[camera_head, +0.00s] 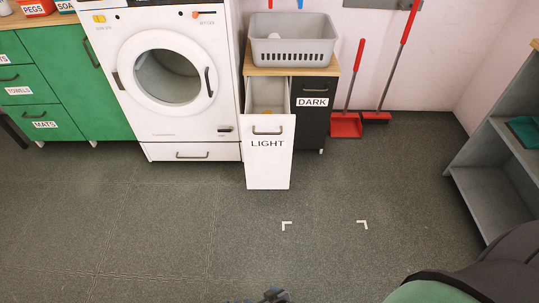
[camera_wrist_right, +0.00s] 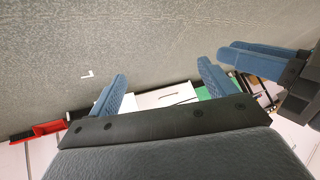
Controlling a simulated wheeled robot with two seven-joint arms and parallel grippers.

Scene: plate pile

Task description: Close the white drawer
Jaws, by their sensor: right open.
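The white drawer labelled LIGHT (camera_head: 267,160) is pulled out from the cabinet, its handle on the front near the top. Its inside shows, with something orange-brown in it. At the bottom edge of the head view only the tip of my right gripper (camera_head: 270,296) shows, well in front of the drawer and apart from it. In the wrist view my right gripper (camera_wrist_right: 160,72) has its two blue fingers wide apart with nothing between them. My left gripper (camera_wrist_right: 258,60) shows at the right of that view, its jaw gap unclear.
The dark drawer labelled DARK (camera_head: 312,105) is shut beside the white one. A grey basket (camera_head: 292,44) stands on top. Floor in front is clear.

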